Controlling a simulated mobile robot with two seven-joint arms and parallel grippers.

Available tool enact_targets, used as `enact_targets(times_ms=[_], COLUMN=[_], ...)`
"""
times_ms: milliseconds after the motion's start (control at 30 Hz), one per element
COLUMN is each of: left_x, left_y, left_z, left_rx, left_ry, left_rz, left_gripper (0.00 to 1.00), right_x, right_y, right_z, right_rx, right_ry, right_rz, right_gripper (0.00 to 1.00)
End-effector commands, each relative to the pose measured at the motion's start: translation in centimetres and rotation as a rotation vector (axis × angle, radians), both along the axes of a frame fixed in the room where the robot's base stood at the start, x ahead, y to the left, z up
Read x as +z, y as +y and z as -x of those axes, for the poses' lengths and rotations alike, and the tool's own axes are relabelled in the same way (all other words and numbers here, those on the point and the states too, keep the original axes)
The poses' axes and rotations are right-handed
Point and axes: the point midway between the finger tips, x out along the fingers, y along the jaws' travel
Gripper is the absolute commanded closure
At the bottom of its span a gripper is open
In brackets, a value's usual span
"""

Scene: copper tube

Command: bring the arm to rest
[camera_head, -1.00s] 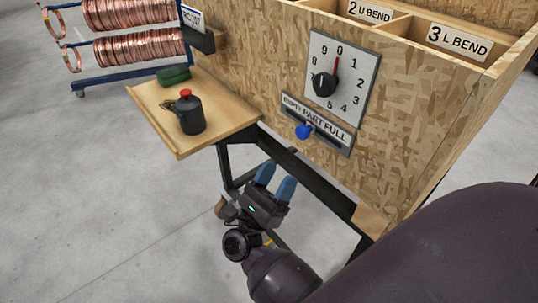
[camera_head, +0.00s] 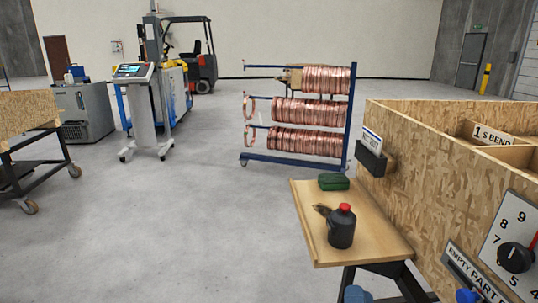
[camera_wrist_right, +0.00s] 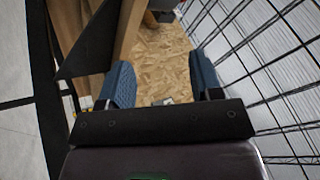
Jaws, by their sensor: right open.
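My right gripper (camera_wrist_right: 160,62) shows in the right wrist view with its two blue fingers apart and nothing between them. Wooden chipboard lies beyond the fingers. In the head view only blue fingertips of it (camera_head: 356,294) show at the bottom edge, below the small wooden shelf (camera_head: 300,215); the rest of that arm is out of the picture. My left gripper is in neither view.
A black bottle with a red cap (camera_head: 341,228) and a green item (camera_head: 333,182) sit on the shelf. The chipboard bin (camera_head: 420,180) stands right. A copper coil rack (camera_head: 350,120) stands behind. Wire mesh (camera_wrist_right: 265,70) runs close to the right gripper.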

Motion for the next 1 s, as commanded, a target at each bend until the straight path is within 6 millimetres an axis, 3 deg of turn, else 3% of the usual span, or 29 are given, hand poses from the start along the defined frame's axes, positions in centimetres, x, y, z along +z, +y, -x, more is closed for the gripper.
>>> enact_targets(times_ms=[267, 367, 500, 600, 800, 1000], left_x=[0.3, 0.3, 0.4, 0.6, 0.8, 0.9], left_y=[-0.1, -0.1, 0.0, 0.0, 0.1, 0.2], left_z=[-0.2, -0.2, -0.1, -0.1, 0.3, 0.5], left_rx=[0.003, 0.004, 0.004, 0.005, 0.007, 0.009], left_ry=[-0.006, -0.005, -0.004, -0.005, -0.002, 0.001], left_rz=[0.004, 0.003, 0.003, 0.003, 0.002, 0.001], left_gripper=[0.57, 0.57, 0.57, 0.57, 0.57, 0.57], right_x=[-6.6, -9.5, -13.2, -15.2, -17.1, -18.5], right_y=[-0.2, -1.2, -3.5, -5.4, -8.0, -9.0], right_z=[2.5, 4.6, 8.9, 12.4, 18.1, 21.3], right_rx=[0.026, 0.048, 0.087, 0.111, 0.128, 0.148], right_ry=[0.419, 0.565, 0.765, 0.884, 0.991, 1.053], right_rz=[0.573, 0.767, 1.000, 1.099, 1.161, 1.167], right_gripper=[0.41, 0.41, 0.41, 0.41, 0.41, 0.41])
